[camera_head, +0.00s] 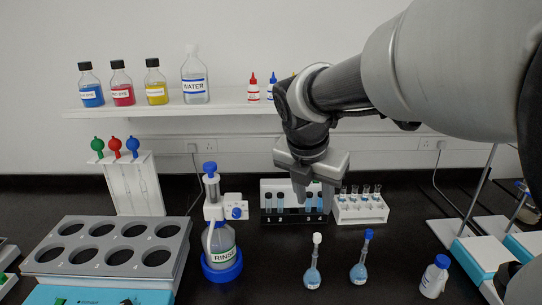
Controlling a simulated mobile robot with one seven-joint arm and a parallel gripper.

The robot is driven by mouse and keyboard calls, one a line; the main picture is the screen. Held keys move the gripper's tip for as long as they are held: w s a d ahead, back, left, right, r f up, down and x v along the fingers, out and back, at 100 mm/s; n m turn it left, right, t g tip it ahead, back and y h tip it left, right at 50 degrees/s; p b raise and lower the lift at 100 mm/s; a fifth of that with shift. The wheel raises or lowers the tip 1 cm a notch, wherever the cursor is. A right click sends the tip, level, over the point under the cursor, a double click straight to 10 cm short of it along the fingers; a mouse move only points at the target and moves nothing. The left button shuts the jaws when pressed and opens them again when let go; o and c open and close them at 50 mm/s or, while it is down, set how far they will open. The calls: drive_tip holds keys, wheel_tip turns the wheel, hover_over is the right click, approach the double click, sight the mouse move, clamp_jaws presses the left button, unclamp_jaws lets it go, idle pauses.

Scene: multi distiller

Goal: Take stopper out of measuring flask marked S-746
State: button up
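A small measuring flask (312,278) with a white stopper (317,239) stands upright on the dark bench, front centre. A second measuring flask (359,272) with a blue stopper (368,235) stands to its right. Both hold light-blue liquid. Their labels are too small to read, so I cannot tell which is S-746. My gripper (314,195) points down, above and behind the flasks in the picture, apart from both stoppers.
A cuvette holder (283,216) and a white vial rack (360,210) stand behind the flasks. A RINSE bottle (221,253) is left, beside a grey block with holes (110,228). A blue-capped bottle (434,277) is right. A shelf (130,111) carries several bottles.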

drive_tip(key=w, duration=0.2)
drive_tip(key=b, duration=0.1)
hover_over(317, 235)
drive_tip(key=a, duration=0.1)
wheel_tip(317, 235, down, 11)
drive_tip(key=shift+n, duration=0.4)
drive_tip(key=f, duration=0.2)
drive_tip(key=d+f+b, duration=0.1)
drive_tip(key=f, duration=0.2)
clamp_jaws()
